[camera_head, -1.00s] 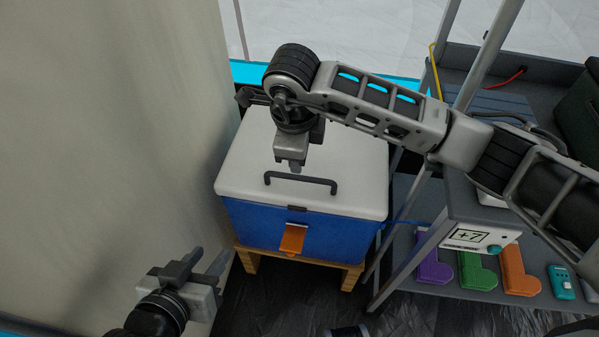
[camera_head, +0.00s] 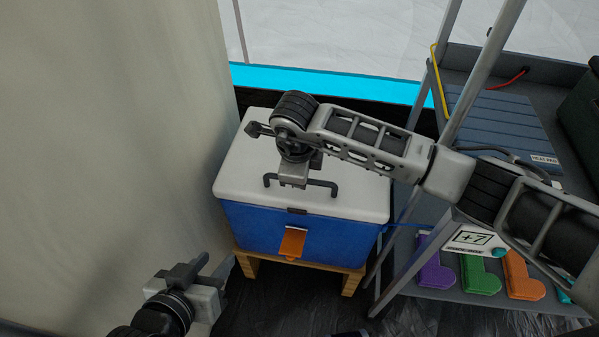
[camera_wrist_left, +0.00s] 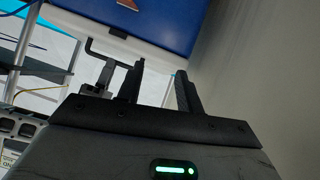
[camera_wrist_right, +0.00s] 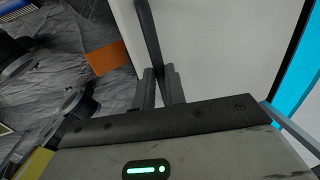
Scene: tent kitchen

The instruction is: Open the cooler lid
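The cooler (camera_head: 265,230) is a blue box with a white lid (camera_head: 345,165). The lid lies flat and closed, with an orange latch (camera_head: 292,242) on the front. A dark bar handle (camera_head: 325,185) stands on the lid. My right gripper (camera_head: 293,184) reaches down over the handle's middle. In the right wrist view the handle (camera_wrist_right: 148,35) runs down between my close-set right fingertips (camera_wrist_right: 159,72), which appear shut on it. My left gripper (camera_head: 215,267) is open and empty, low and left of the cooler. The cooler's blue side (camera_wrist_left: 160,18) also shows in the left wrist view.
The cooler stands on a wooden stand (camera_head: 350,280). A pale wall (camera_head: 110,130) is close on the left. A metal shelf rack (camera_head: 405,270) at right holds purple, green and orange blocks (camera_head: 480,275) below and a heat pad (camera_head: 505,125) above.

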